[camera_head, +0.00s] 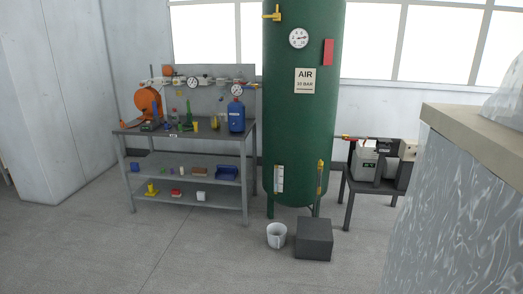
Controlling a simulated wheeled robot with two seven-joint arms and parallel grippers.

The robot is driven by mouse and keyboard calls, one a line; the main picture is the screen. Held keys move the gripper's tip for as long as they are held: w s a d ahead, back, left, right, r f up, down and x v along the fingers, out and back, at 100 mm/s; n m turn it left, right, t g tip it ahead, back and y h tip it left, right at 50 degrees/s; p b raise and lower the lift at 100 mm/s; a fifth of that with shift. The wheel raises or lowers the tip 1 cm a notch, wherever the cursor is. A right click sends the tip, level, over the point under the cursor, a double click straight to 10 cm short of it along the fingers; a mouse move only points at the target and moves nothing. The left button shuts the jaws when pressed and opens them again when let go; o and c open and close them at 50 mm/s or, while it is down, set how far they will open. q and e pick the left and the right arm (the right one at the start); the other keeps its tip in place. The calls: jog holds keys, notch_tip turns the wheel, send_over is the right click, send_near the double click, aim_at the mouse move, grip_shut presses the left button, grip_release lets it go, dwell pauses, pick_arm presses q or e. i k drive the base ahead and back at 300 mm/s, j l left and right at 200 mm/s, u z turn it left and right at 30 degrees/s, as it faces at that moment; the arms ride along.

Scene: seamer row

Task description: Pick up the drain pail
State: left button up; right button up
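A small white-grey pail (277,235), which looks like the drain pail, stands upright on the floor in front of the green air tank (302,110). It is just left of a dark grey block (314,239). Its top is open, and its contents are too small to make out. Neither of my grippers shows in the head view.
A grey shelved bench (190,162) with tools, gauges and a blue bottle (236,115) stands left of the tank. A dark stand (376,182) with equipment is to the right. A large wrapped stack (460,200) fills the right foreground. The floor at front left is clear.

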aim_at(277, 232)
jog(key=i+z, duration=0.2)
jog(key=i, duration=1.65)
